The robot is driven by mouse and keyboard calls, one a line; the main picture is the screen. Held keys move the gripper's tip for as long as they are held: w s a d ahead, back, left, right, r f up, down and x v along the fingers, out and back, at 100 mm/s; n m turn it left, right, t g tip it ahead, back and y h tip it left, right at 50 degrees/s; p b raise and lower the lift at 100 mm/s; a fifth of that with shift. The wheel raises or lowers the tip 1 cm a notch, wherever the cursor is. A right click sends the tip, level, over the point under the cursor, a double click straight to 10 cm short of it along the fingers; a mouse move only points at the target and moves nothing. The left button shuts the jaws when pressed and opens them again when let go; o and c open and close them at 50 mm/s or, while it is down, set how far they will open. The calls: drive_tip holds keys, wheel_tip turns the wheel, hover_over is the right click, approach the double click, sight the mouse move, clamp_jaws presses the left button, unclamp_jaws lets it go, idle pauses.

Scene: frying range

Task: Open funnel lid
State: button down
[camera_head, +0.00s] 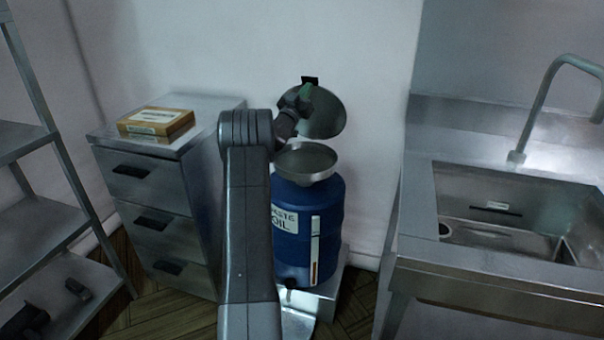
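The funnel lid (325,114) is a round metal disc. It stands tilted up behind the funnel, and the funnel's mouth is uncovered. My gripper (304,94) is at the lid's upper left edge, by a small black tab (310,80). The fingers are small and partly hidden, so I cannot tell whether they hold the lid. My arm covers the drum's left side.
A metal drawer cabinet (142,190) with a cardboard box (156,124) on it stands left of my arm. A metal sink (500,212) with a tall faucet (552,85) is on the right. A metal shelf rack (30,225) is at far left.

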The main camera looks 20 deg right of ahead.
drive_tip(key=p+x, duration=0.2)
drive_tip(key=x, duration=0.1)
drive_tip(key=shift+w+a, duration=0.1)
drive_tip(key=shift+w, duration=0.25)
drive_tip(key=shift+w+d+f+p, duration=0.1)
drive_tip(key=shift+w+d+p, duration=0.15)
drive_tip(key=shift+w+p, duration=0.15)
drive_tip(key=shift+w+d+r+p, duration=0.2)
drive_tip(key=shift+w+r+p, duration=0.05)
drive_tip(key=shift+p, duration=0.25)
drive_tip(key=shift+w+f, duration=0.1)
drive_tip(key=shift+f, duration=0.1)
drive_tip(key=s+a+b, duration=0.5)
drive_tip(key=s+b, duration=0.2)
drive_tip(key=s, duration=0.1)
drive_tip(key=shift+s+a, duration=0.2)
drive_tip(key=shift+a, duration=0.1)
drive_tip(key=shift+w, duration=0.1)
